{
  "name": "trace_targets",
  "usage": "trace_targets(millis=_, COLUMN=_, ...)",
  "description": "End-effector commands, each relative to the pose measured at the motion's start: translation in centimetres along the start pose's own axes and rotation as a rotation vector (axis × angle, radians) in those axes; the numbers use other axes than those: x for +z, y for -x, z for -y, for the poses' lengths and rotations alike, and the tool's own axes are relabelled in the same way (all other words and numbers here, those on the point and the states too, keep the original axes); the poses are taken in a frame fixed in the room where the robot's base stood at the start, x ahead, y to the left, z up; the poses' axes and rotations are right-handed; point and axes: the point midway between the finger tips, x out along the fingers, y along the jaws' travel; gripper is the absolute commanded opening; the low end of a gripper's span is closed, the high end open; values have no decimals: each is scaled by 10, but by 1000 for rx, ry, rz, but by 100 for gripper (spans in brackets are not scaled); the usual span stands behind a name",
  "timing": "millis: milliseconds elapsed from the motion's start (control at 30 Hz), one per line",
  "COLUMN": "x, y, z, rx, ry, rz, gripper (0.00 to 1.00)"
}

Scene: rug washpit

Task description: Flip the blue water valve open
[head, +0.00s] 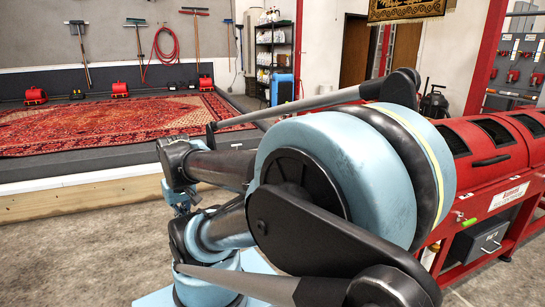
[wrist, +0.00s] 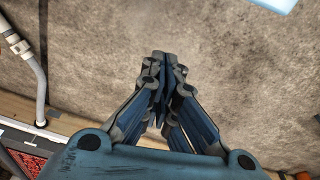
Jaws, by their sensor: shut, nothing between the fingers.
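I cannot make out the blue water valve in either view. A pale grey pipe (wrist: 36,85) with a fitting runs along the left edge of the wrist view, and no blue handle shows on it. My gripper (wrist: 163,62) shows in the middle of the wrist view, pointing away from the camera. Its fingers are shut together with nothing between them. It is over bare floor, to the right of the pipe and apart from it in the picture. In the head view my arm fills the centre and hides much behind it.
A red patterned rug (head: 95,123) lies in the washpit, behind a wooden kerb (head: 90,203). A red machine (head: 485,165) stands at the right. Brooms and a red hose (head: 165,45) hang on the back wall. The concrete floor (head: 70,255) at front left is clear.

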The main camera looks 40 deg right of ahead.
Motion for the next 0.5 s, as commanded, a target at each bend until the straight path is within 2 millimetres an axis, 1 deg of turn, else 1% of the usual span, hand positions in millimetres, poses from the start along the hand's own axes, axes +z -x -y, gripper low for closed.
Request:
trace_targets(millis=67, x=-7, y=-1, z=-6, rx=2, ry=-12, rz=0, gripper=0)
trace_targets(millis=167, x=-13, y=-3, z=-6, rx=3, ry=-14, rz=0, gripper=0)
trace_targets(millis=500, x=-16, y=-3, z=-1, rx=0, ry=-2, rz=0, gripper=0)
